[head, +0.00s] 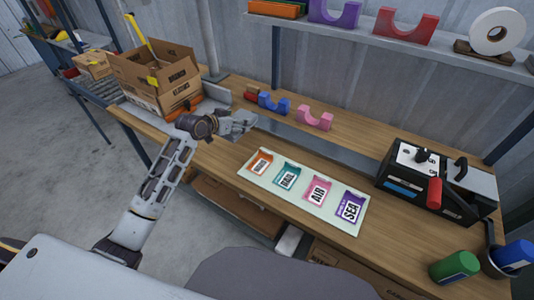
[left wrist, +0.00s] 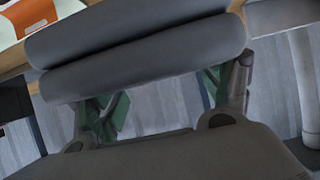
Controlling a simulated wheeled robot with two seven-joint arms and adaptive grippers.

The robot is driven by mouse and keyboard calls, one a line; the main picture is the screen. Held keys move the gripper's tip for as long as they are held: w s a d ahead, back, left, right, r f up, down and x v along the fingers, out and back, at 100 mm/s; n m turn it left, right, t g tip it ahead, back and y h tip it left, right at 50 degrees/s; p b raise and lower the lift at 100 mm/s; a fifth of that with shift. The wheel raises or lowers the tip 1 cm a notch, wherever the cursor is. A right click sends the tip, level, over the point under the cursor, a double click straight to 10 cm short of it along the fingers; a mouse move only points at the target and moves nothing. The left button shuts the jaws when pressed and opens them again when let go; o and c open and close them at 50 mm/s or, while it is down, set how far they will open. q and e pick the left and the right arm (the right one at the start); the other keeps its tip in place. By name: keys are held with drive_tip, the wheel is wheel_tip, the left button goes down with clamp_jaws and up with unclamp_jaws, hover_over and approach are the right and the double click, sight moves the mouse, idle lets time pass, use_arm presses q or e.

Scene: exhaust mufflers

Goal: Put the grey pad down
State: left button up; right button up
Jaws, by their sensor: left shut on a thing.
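My left gripper (head: 232,124) is over the workbench, left of the pale mat, and is shut on the grey pad. In the head view the pad is hard to tell from the grey fingers. The pale mat (head: 288,199) has orange, teal, pink and purple fields with printed words. The gripper is beyond its orange end. My right gripper is not in view.
A pink saddle (head: 315,118) and a blue saddle (head: 274,104) stand at the bench's back. An open cardboard box (head: 155,75) is at the left. A black machine with a red handle (head: 434,192) and a green can (head: 455,267) are at the right. The bench (head: 395,245) is bare beside the mat.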

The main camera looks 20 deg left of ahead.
use_arm(q)
hover_over(240, 147)
wheel_tip(240, 147, down, 6)
drive_tip(key=shift+r, duration=0.1)
drive_tip(key=shift+w+f, duration=0.1)
drive_tip(key=shift+f, duration=0.15)
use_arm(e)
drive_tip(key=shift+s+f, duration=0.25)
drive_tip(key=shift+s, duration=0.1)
use_arm(q)
drive_tip(key=shift+f+b, duration=0.3)
drive_tip(key=shift+f, duration=1.55)
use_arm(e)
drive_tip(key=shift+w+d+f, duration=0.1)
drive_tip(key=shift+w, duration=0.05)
use_arm(q)
drive_tip(key=shift+f, duration=0.1)
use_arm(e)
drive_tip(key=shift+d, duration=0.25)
use_arm(q)
drive_tip(key=o, duration=0.7)
drive_tip(key=shift+o, duration=0.2)
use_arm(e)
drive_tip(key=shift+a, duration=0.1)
